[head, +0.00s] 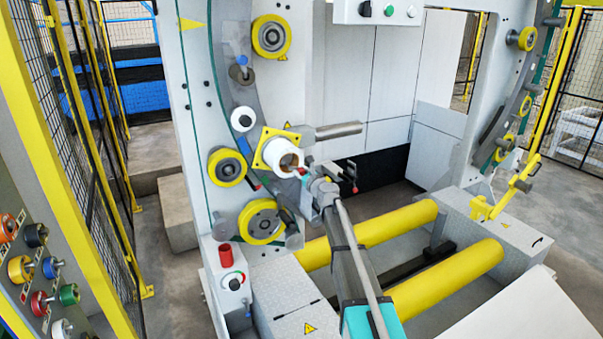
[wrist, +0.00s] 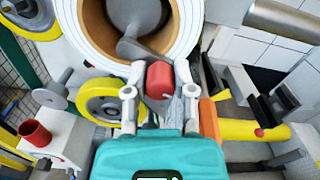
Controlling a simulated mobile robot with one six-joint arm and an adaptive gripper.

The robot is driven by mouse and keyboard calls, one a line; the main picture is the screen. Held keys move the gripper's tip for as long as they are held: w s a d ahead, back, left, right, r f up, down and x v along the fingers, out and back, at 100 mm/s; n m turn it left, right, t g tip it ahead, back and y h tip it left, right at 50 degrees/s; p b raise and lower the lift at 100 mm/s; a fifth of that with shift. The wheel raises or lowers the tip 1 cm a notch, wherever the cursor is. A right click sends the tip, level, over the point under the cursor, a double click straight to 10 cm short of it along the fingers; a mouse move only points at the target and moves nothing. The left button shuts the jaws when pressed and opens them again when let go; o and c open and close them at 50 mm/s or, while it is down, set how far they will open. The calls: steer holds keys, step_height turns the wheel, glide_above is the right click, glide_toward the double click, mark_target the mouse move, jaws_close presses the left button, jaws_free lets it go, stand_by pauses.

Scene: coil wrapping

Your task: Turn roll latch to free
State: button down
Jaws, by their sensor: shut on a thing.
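The roll latch shows a red knob (wrist: 160,80) on a grey lever (wrist: 140,48) in the wrist view. The lever runs up to the hub in front of the white film roll (wrist: 88,35) with its brown core. In the head view the roll (head: 283,155) sits at a yellow square plate (head: 265,150), with the small red knob (head: 302,171) at its lower right. My gripper (wrist: 159,92) has its two fingers on either side of the red knob and is shut on it. In the head view my gripper is small and partly hidden by my arm.
A grey horizontal bar (head: 338,131) sticks out right of the roll. Yellow guide wheels (head: 261,222) line the ring frame. Two yellow rollers (head: 450,280) lie below. A red cup (head: 225,256) stands at lower left near a control box.

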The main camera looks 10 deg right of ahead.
mark_target(300, 170)
step_height(300, 170, up, 2)
steer(key=n+p, duration=0.1)
steer(key=n, duration=0.5)
steer(key=shift+w+p, duration=0.1)
steer(key=shift+p, duration=0.3)
steer(key=n, duration=0.1)
steer(key=r+n+p, duration=0.1)
steer(key=n, duration=0.3)
steer(key=shift+a+r, duration=0.2)
steer(key=shift+a, duration=0.1)
steer(key=n, duration=0.3)
steer(key=a+n+p, duration=0.1)
steer(key=n, duration=0.3)
steer(key=s+a+r+n, duration=0.1)
steer(key=n, duration=0.3)
steer(key=shift+a, duration=0.25)
steer(key=shift+c, duration=2.2)
jaws_free()
steer(key=shift+s, duration=0.2)
